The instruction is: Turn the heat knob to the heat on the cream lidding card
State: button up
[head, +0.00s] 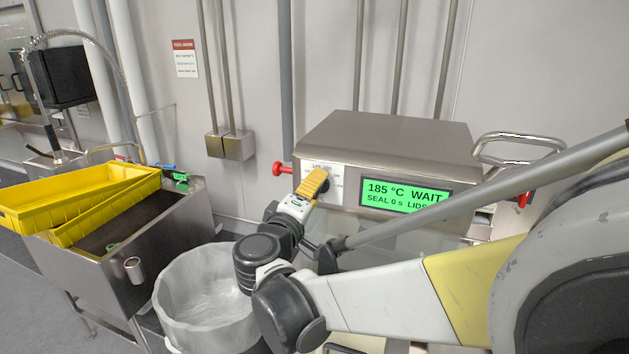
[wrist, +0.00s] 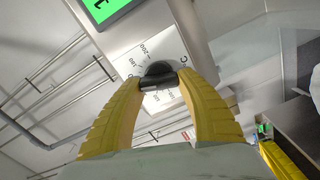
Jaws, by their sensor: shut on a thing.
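The black heat knob (wrist: 158,71) sits on a white dial plate (wrist: 150,52) marked with numbers, 180 and 200 among them. In the wrist view my gripper (wrist: 158,83) has its yellow fingers on both sides of the knob, shut on it. In the head view my gripper (head: 322,180) reaches the left of the steel machine's (head: 385,135) front and mostly hides the knob. The green display (head: 405,195) reads 185 °C WAIT, with SEAL 0 s below, partly cut off. I cannot make out a cream lidding card.
A white notice with a red header (head: 185,60) hangs on the wall, its text too small to read. A lined bin (head: 190,320) stands below. Yellow crates (head: 70,200) rest on a steel sink at left.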

dwell(0.3)
jog(key=o, duration=1.2)
jog(key=v, duration=1.2)
